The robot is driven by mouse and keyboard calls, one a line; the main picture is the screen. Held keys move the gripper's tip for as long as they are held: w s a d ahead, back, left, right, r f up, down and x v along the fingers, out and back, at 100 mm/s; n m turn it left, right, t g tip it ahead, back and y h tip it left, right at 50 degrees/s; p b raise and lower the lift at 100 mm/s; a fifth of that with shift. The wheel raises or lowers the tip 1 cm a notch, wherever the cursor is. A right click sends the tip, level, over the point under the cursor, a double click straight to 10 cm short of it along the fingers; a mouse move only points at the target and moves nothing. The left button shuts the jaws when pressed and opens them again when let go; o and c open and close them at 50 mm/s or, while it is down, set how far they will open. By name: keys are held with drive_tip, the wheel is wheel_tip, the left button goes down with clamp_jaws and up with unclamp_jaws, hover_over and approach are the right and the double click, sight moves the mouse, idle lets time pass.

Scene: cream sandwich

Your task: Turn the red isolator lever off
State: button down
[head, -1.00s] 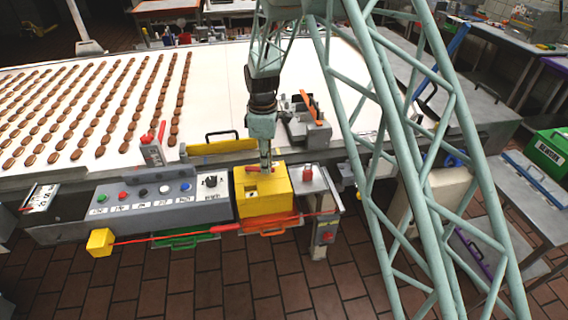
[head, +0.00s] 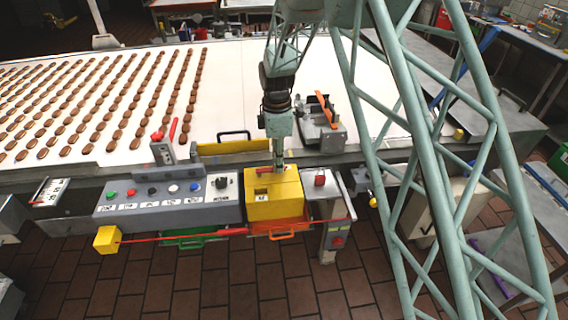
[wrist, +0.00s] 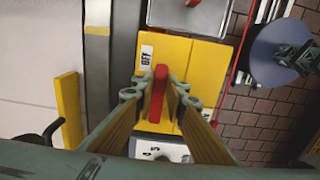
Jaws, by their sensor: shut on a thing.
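The isolator is a yellow box (head: 274,207) at the front edge of the conveyor, right of the grey button panel. My gripper (head: 278,167) points down onto its top. In the wrist view, the red isolator lever (wrist: 158,92) stands between the fingers of my gripper (wrist: 172,92), which are shut on it. The lever runs roughly up and down in that picture on the yellow top. A white OFF label (wrist: 146,55) lies just left of its far end. In the head view the gripper hides most of the lever.
The grey button panel (head: 150,204) adjoins the box on the left. A small metal shelf with a red button (head: 319,178) adjoins it on the right. A red cord (head: 170,237) runs along the front. The conveyor (head: 230,88) with rows of brown pieces lies behind.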

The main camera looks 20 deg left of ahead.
idle(0.3)
drive_tip(key=c, duration=2.6)
unclamp_jaws()
drive_tip(key=shift+r, duration=0.15)
wheel_tip(320, 180, up, 12)
